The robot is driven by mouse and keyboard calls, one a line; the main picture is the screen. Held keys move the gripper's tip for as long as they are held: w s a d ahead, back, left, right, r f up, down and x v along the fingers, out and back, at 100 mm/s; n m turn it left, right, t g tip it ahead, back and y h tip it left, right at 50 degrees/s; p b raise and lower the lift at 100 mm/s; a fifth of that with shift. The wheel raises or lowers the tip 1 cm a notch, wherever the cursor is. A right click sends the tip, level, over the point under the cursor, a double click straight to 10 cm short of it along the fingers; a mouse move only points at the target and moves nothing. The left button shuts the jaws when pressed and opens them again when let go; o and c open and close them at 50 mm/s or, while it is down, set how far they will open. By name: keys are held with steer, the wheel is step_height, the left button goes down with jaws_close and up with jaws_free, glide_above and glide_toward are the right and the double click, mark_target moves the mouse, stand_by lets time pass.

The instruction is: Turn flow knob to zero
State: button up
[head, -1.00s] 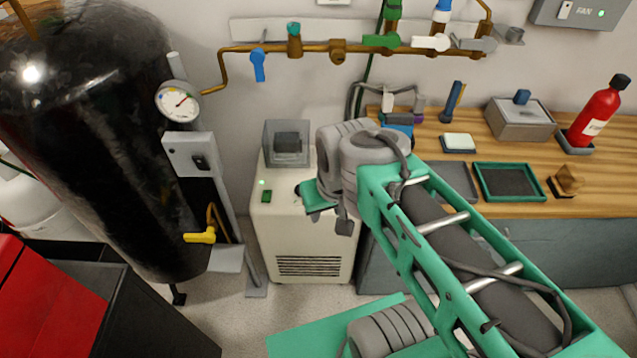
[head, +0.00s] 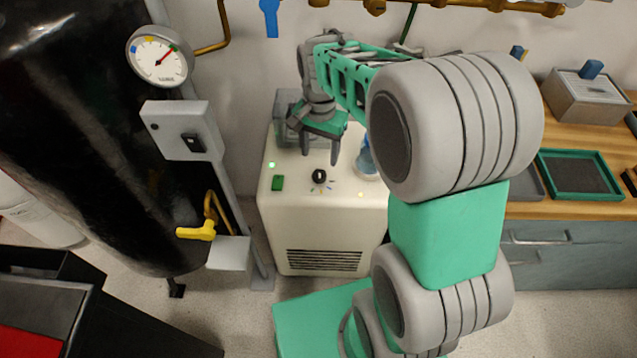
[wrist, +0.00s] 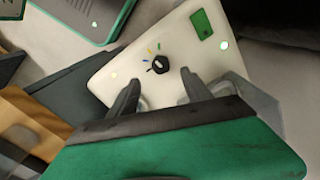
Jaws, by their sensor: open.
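The flow knob (head: 319,176) is a small black knob on the sloped top of a cream cabinet (head: 322,228). Coloured marks sit around it. In the wrist view the knob (wrist: 160,64) shows just beyond the gap between my fingers, with yellow, green and blue marks beside it. My gripper (head: 320,150) is open and empty, pointing down above the cabinet top. In the wrist view my gripper (wrist: 158,88) has its two dark fingers apart, with the knob ahead and not between them. Which mark the knob points at is too small to tell.
A green button (head: 277,183) and a lit lamp (head: 271,165) are left of the knob. A clear box (head: 287,132) stands behind on the cabinet, and a bluish glass item (head: 366,160) is to the right. A yellow-handled valve (head: 196,232) is at left, by the black tank (head: 85,130).

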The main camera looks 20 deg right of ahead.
mark_target(319, 174)
steer(key=shift+w+f, duration=0.25)
steer(key=shift+f, duration=0.4)
step_height(319, 174, down, 7)
steer(key=shift+s+r+b, duration=0.1)
steer(key=shift+b, duration=0.2)
steer(key=shift+c, duration=0.5)
jaws_close()
